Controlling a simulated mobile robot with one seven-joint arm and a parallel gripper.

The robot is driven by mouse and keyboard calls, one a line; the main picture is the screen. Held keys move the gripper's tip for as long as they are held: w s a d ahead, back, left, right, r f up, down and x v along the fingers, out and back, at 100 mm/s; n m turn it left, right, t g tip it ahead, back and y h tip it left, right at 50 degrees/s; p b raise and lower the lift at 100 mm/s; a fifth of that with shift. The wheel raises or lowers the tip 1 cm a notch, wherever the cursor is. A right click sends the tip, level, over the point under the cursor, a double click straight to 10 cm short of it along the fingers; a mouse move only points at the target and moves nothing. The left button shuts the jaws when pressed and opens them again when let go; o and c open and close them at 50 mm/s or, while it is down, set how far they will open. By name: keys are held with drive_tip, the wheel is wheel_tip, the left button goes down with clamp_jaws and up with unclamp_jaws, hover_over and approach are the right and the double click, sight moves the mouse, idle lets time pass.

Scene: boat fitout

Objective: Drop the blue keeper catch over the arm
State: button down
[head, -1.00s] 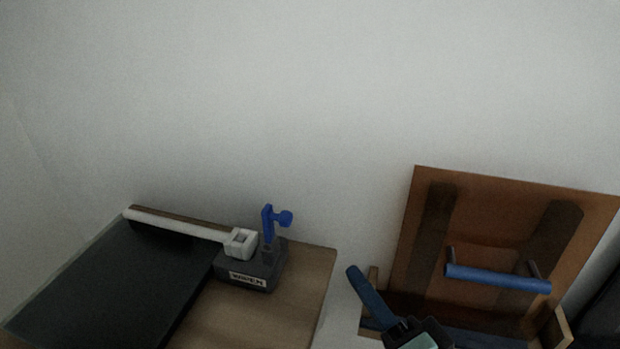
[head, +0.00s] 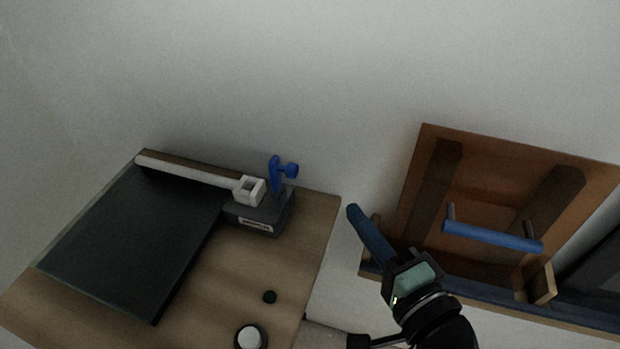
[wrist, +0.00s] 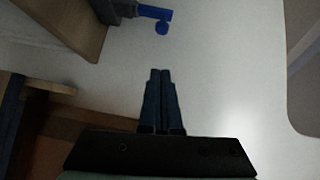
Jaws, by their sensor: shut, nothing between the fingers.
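The blue keeper catch (head: 276,174) stands upright with a round knob on its right side, on a dark grey block (head: 262,214) with a pale label. It also shows at the top of the wrist view (wrist: 156,14). The arm (head: 190,170) is a long pale bar along the back of a dark panel, and its square white end (head: 249,190) lies just left of the catch. My gripper (head: 354,210) is shut and empty, to the right of the catch and apart from it. Its fingers (wrist: 161,72) show close together in the wrist view.
The dark panel (head: 130,245) lies on a wooden top (head: 215,280) with a round white-topped knob (head: 249,337). At right stands an open brown wooden hatch (head: 480,150) with a blue bar (head: 492,236). A white wall is behind.

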drive_tip(key=w+a+f+p, duration=0.1)
drive_tip(key=w+a, duration=0.6)
drive_tip(key=w, duration=0.1)
drive_tip(key=shift+w, duration=0.25)
drive_tip(key=shift+a+r+n+p, duration=0.15)
drive_tip(key=shift+r+n+p, duration=0.15)
drive_tip(key=shift+p, duration=0.75)
